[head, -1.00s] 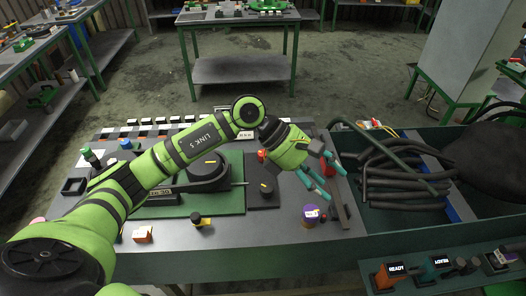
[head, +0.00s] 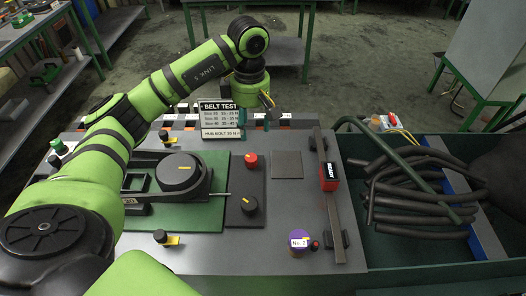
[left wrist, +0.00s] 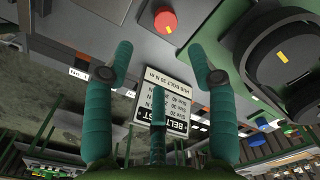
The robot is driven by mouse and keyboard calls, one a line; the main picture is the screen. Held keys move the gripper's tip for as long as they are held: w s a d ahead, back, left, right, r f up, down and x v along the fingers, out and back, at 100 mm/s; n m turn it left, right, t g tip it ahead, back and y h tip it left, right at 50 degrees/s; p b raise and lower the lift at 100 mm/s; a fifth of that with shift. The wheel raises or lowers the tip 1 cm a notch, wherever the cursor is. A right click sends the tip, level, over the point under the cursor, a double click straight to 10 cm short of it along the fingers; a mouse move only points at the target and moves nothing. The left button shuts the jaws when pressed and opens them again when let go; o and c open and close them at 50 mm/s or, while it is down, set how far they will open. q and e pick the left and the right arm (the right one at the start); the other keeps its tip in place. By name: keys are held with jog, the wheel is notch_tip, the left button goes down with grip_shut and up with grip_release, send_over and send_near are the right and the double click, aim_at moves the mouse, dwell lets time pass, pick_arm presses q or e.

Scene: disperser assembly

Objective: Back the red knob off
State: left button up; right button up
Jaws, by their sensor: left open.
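The red knob (head: 251,160) stands on a dark plate on the bench, behind a black knob (head: 249,205) with a yellow mark. In the left wrist view the red knob (left wrist: 165,19) is at the top, beyond the fingertips and apart from them. My left gripper (head: 264,119) is open and empty, with teal fingers. In the head view it is behind the knob, by the bench's back edge. Its spread fingers also show in the left wrist view (left wrist: 161,58). My right gripper is not in view.
A belt test sign (head: 221,119) stands left of my left gripper. A large black pulley (head: 178,172) is left of the knobs. A red READY block (head: 329,177) sits on a rail at right. A purple-topped can (head: 299,240) is at the front. A hose bin (head: 410,260) lies at right.

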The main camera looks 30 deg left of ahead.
aim_at(251, 157)
pick_arm(q)
jog(key=f+b, duration=0.1)
jog(key=s+f+b, duration=0.1)
jog(key=f, duration=0.1)
jog(key=shift+f, duration=0.2)
jog(key=shift+s+f+b, duration=0.3)
jog(key=shift+f+b, duration=0.1)
jog(key=shift+b, duration=0.25)
jog(key=shift+w+f, duration=0.15)
jog(key=shift+f, duration=0.15)
notch_tip(251, 157, down, 6)
jog(key=p, duration=0.2)
jog(key=shift+r+p, duration=0.2)
jog(key=shift+p, duration=0.1)
jog(key=shift+w+f, duration=0.15)
jog(key=shift+f, duration=0.25)
jog(key=c, duration=1.1)
jog(key=o, duration=1)
jog(key=shift+o, duration=0.5)
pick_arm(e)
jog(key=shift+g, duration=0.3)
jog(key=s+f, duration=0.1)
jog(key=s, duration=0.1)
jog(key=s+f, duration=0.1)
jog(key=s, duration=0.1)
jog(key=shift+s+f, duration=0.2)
